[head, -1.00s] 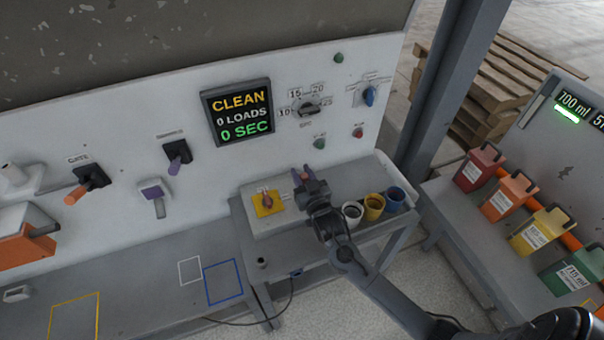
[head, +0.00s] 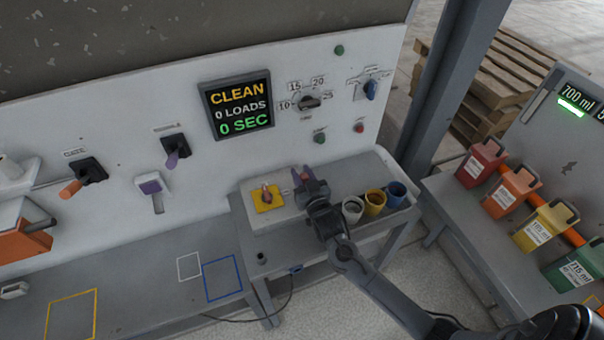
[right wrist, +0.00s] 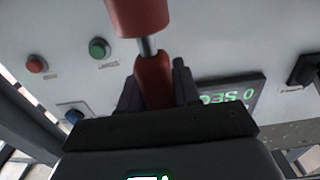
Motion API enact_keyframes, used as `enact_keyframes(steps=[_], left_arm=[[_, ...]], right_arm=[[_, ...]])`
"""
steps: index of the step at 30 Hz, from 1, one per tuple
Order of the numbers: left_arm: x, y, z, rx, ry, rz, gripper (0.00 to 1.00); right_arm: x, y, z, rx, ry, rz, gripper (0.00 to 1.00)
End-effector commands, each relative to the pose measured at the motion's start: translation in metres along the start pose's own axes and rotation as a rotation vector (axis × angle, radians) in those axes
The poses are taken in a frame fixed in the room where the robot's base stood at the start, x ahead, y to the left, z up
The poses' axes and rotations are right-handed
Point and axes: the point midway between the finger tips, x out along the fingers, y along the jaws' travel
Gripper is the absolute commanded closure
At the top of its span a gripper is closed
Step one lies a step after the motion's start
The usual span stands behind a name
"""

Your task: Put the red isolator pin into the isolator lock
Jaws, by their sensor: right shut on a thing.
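The yellow isolator plate (head: 259,205) with a reddish knob-like lock (head: 267,194) sits on top of the grey block on the small bench. My right gripper (head: 304,178) is just right of the plate, above the block. It is shut on the red isolator pin (right wrist: 153,80); in the right wrist view the fingers (right wrist: 156,88) close around its red grip. A metal neck and a wider red part extend from that grip toward the top of the picture. In the head view the pin is mostly hidden by the fingers. My left gripper is not in view.
White, yellow (head: 375,203) and blue (head: 396,193) cups stand right of my right gripper, near the bench's edge. The wall panel (head: 210,180) with a display (head: 237,106), knobs and levers rises behind. Coloured containers stand on the right bench.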

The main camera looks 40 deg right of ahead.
Motion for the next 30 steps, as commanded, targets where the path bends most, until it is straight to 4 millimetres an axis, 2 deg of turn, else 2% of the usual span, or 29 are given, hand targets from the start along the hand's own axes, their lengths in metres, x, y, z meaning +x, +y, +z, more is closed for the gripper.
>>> enact_keyframes(steps=[18,19,21,24,30], left_arm=[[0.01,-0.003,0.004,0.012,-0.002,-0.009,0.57],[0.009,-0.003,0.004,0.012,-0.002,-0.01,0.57],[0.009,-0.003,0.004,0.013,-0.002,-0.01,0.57],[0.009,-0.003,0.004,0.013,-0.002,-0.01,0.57],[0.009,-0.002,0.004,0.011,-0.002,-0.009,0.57]], right_arm=[[0.0,0.0,0.016,0.0,0.0,0.0,1.0],[0.0,0.0,0.015,0.0,0.0,0.0,0.65],[0.0,0.0,0.015,0.0,0.0,0.0,0.54],[0.0,0.0,0.015,0.0,0.0,0.0,0.39],[0.0,0.0,0.015,0.0,0.0,0.0,0.38]])
